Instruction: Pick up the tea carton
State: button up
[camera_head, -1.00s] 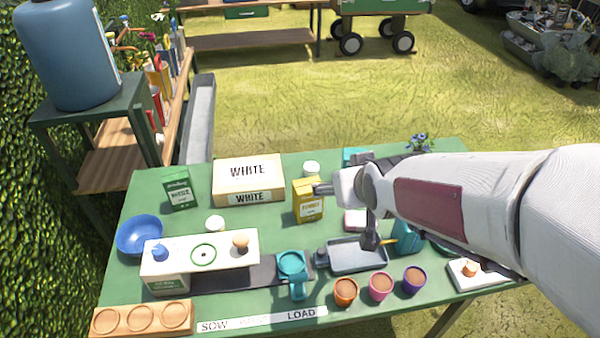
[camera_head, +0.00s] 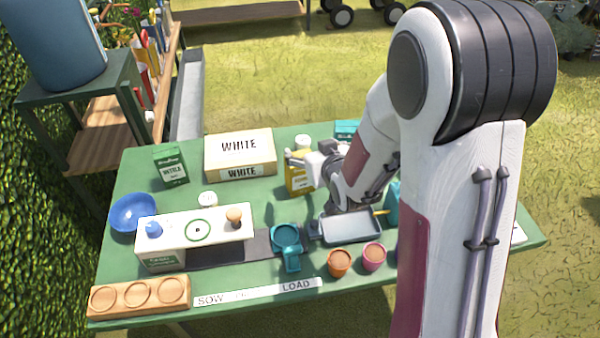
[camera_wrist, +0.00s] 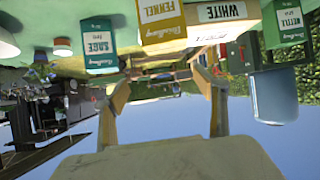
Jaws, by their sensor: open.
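Three labelled cartons show. A yellow FENNEL carton (camera_head: 297,182) stands in the back middle of the green table, partly behind my gripper (camera_head: 300,163). A green NETTLE carton (camera_head: 170,166) stands at the back left. A teal SAGE carton (camera_wrist: 99,45) shows in the wrist view; a teal top (camera_head: 346,128) behind my arm in the head view may be it. The wrist view is upside down and also shows FENNEL (camera_wrist: 160,22) and NETTLE (camera_wrist: 283,22). My gripper's fingers (camera_wrist: 163,85) are apart with nothing between them, level with the FENNEL carton's upper part.
A WHITE box (camera_head: 240,158) stands between the NETTLE and FENNEL cartons. In front are a blue bowl (camera_head: 133,212), a white dispenser (camera_head: 195,229), a grey tray (camera_head: 350,228) and flowerpots (camera_head: 340,263). My arm hides the table's right part.

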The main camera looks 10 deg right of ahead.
aim_at(300, 173)
jog(key=shift+t+y, duration=0.3)
jog(key=shift+t, duration=0.3)
jog(key=shift+w+a+f, duration=0.2)
jog(key=shift+w+f, duration=0.1)
jog(key=shift+f, duration=0.6)
jog(key=shift+w+a+f, duration=0.15)
jog(key=shift+w+f, duration=0.15)
jog(key=shift+f, duration=0.65)
jog(key=shift+w+a+f, duration=0.2)
jog(key=shift+w+f, duration=0.1)
jog(key=shift+f, duration=0.6)
jog(key=shift+w, duration=0.15)
jog(key=shift+x, duration=1.2)
jog(key=shift+a+f+x, duration=0.1)
jog(key=shift+a+x, duration=0.1)
jog(key=shift+x, duration=1.1)
jog(key=shift+a+f+x, duration=0.1)
jog(key=shift+a+x, duration=0.1)
jog(key=shift+x, duration=1.05)
